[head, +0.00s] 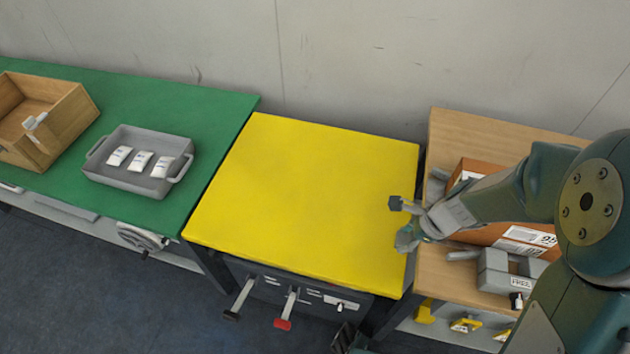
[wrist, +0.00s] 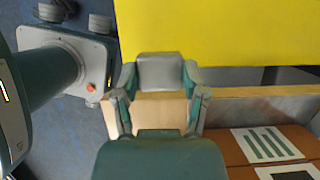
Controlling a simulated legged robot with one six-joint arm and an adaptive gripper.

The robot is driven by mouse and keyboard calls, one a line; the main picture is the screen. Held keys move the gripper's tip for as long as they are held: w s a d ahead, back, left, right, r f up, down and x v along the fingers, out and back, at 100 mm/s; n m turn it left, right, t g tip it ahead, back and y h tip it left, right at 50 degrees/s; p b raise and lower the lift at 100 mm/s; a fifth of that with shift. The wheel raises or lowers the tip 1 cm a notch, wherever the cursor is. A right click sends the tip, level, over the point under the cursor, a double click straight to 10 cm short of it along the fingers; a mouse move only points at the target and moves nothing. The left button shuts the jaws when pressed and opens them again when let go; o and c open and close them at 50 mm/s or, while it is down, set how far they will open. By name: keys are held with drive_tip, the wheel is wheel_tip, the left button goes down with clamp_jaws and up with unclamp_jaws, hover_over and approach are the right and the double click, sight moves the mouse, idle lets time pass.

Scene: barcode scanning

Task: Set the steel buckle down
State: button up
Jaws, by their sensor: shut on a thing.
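My gripper (head: 402,222) is over the boundary between the yellow table (head: 305,190) and the wooden table at the right. In the wrist view my gripper (wrist: 160,76) is shut on a smooth grey block-like piece, the steel buckle (wrist: 160,72), held between its two fingertips. The yellow table top (wrist: 230,30) lies just beyond the buckle in that view. In the head view the buckle is too small and too close to the fingers to make out clearly. The yellow top is bare.
An orange-brown box (head: 480,232) with barcode labels stands on the wooden table (head: 455,125), beside a grey holder marked FREE (head: 493,280). On the green table (head: 200,90) are a grey tray (head: 115,187) with three white items and a wooden crate (head: 75,115). Levers stick out below the yellow table.

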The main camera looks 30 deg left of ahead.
drive_tip(key=w+a+f, duration=0.2)
drive_tip(key=a+f, duration=0.2)
drive_tip(key=a, duration=0.4)
hover_over(350, 230)
drive_tip(key=d, duration=0.2)
wheel_tip(350, 230, down, 5)
drive_tip(key=shift+r, duration=0.15)
drive_tip(key=shift+w+a+f, duration=0.15)
drive_tip(key=shift+a+f, duration=0.25)
drive_tip(key=shift+f, duration=0.05)
drive_tip(key=shift+a+f, duration=0.2)
drive_tip(key=shift+f, duration=1.5)
drive_tip(key=shift+f, duration=0.1)
drive_tip(key=o, duration=1.1)
drive_tip(key=shift+o, duration=0.2)
drive_tip(key=v, duration=1.2)
